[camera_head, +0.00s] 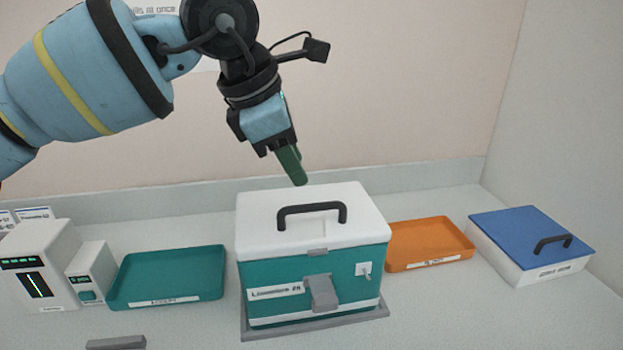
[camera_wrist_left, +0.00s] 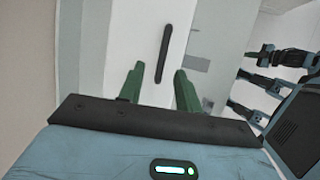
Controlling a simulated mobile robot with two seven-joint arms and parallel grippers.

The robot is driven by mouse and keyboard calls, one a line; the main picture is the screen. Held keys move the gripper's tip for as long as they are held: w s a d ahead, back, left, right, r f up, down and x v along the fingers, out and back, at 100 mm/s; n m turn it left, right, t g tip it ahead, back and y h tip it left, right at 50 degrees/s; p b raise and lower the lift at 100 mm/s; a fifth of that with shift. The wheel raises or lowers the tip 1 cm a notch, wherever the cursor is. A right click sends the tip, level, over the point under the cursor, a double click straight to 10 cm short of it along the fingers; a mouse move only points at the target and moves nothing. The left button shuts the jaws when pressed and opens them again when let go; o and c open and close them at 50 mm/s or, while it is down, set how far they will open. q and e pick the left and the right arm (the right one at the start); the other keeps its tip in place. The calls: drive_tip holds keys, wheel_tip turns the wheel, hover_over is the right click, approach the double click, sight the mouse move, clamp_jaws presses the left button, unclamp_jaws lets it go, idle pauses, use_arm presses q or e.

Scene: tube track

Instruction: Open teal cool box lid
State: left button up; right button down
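The teal cool box (camera_head: 270,272) stands in the middle of the counter on a grey base. Its white lid (camera_head: 255,225) is down on the body, with a black handle (camera_head: 312,210) on top. A grey latch (camera_head: 323,293) is on its front. My left gripper (camera_head: 298,184), with green fingers, hangs above the back of the lid, apart from the handle. In the left wrist view the fingers of this gripper (camera_wrist_left: 160,88) are spread with nothing held. The black handle (camera_wrist_left: 165,50) shows beyond the gap between them. I cannot make out my right gripper.
A teal tray (camera_head: 170,275) and white devices (camera_head: 40,265) stand left of the box. An orange tray (camera_head: 430,245) and a white box with a blue lid (camera_head: 530,235) stand right. A grey block (camera_head: 116,342) lies at the front left. Walls close the back and right.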

sight(317, 204)
use_arm(q)
drive_tip(key=x, duration=0.6)
drive_tip(key=shift+s+d, duration=0.1)
drive_tip(key=shift+s, duration=0.25)
drive_tip(key=shift+w+d+f, duration=0.2)
drive_tip(key=shift+d+f, duration=0.05)
drive_tip(key=shift+f, duration=0.45)
use_arm(e)
drive_tip(key=shift+s+r, duration=0.2)
drive_tip(key=shift+s, duration=0.05)
use_arm(q)
drive_tip(key=shift+c, duration=0.2)
clamp_jaws()
use_arm(e)
drive_tip(key=shift+s+f, duration=0.2)
drive_tip(key=shift+s, duration=0.1)
